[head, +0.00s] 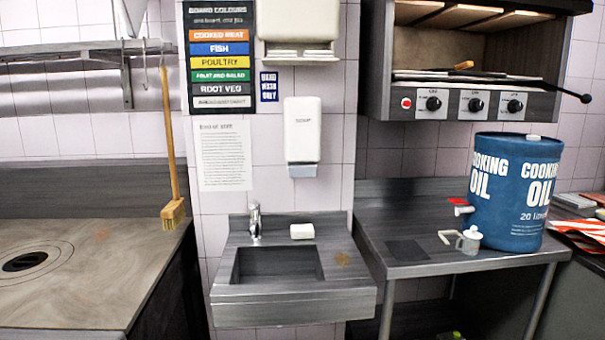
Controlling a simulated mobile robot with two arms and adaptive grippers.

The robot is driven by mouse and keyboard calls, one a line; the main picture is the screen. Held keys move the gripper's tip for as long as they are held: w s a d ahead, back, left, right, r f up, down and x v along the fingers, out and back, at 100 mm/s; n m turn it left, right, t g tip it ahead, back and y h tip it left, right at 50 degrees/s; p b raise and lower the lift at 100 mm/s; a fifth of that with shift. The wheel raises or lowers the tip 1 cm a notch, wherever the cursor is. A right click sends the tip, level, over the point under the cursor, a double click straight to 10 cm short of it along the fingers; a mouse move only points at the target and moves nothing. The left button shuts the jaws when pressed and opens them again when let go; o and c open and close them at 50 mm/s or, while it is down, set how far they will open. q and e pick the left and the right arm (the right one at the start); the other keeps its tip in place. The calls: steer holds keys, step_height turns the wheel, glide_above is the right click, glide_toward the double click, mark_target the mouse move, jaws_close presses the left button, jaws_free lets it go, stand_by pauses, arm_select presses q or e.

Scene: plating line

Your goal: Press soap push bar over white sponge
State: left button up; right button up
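A white soap dispenser (302,130) is fixed to the tiled wall above the hand sink. Its push bar (302,171) is the paler grey-white piece at the bottom of the dispenser. A white sponge (302,231) lies on the sink's back ledge, below the push bar and right of the tap. The sponge and the push bar are apart, with open wall between them. Neither of my grippers shows in the head view.
The hand sink (225,296) has a tap (255,222) at its back left. A brush (173,209) leans at the left. Space before the dispenser is clear.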

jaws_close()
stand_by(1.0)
